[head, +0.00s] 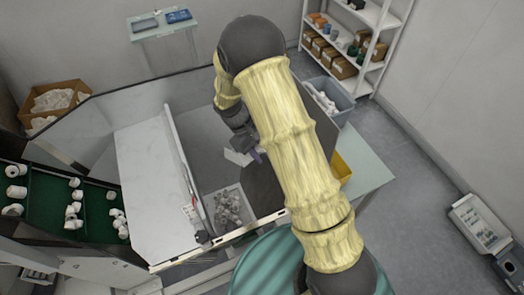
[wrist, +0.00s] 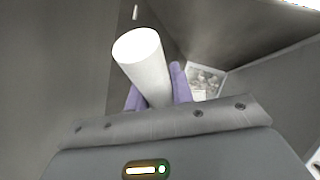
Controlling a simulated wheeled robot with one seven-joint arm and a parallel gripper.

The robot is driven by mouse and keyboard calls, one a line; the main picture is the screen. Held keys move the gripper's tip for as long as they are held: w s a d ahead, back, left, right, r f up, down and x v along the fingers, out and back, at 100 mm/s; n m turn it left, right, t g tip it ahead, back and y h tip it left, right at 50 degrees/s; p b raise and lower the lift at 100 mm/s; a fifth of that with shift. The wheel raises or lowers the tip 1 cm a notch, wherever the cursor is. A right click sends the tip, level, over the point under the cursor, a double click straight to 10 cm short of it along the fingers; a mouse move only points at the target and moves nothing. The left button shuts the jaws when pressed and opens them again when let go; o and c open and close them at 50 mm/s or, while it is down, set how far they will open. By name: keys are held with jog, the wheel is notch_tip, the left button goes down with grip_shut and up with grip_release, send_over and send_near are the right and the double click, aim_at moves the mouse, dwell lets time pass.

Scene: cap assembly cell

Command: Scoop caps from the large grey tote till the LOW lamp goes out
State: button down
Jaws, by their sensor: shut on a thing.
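My gripper (wrist: 158,97) has purple fingers shut on a white cylinder (wrist: 142,62). The cylinder's round end faces the wrist camera, and I cannot tell whether it is a scoop. In the head view my gripper (head: 250,154) hangs inside a large grey-walled bin, with the white thing (head: 238,157) at its fingers. A pale tray (head: 243,190) with several grey caps (head: 228,208) lies low in the bin, apart from my gripper. It also shows in the wrist view (wrist: 218,90). A grey tote (head: 345,101) with white things stands behind my arm. I cannot make out a LOW lamp.
A green belt (head: 45,208) with several white caps lies at the left. A white sloping panel (head: 150,190) stands between belt and bin. A cardboard box (head: 55,92) is at the back left, shelves (head: 365,15) at the back right. The right floor is mostly clear.

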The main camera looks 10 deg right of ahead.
jog(key=shift+w+a+r+g+h+p, duration=0.35)
jog(key=shift+r+p, duration=0.25)
jog(key=shift+p, duration=0.2)
jog(key=shift+w+a+r+g+h+p, duration=0.25)
jog(key=shift+w+r+g+p, duration=0.25)
jog(key=shift+p, duration=0.3)
jog(key=shift+w+a+r+g+h+p, duration=0.4)
jog(key=shift+w+a+r+g+p, duration=0.15)
jog(key=shift+r+p, duration=0.2)
jog(key=shift+w, duration=0.25)
jog(key=shift+w+a+r+n+g+h+b, duration=0.15)
jog(key=shift+w+a+r+g+h+b, duration=0.1)
jog(key=shift+w+a+r+g+h, duration=0.25)
jog(key=shift+w+a+r+n+g+h+b, duration=0.15)
jog(key=shift+w+a+r+g+h+b, duration=0.2)
jog(key=shift+w, duration=0.2)
jog(key=shift+s+d+f, duration=0.1)
jog(key=shift+d, duration=0.05)
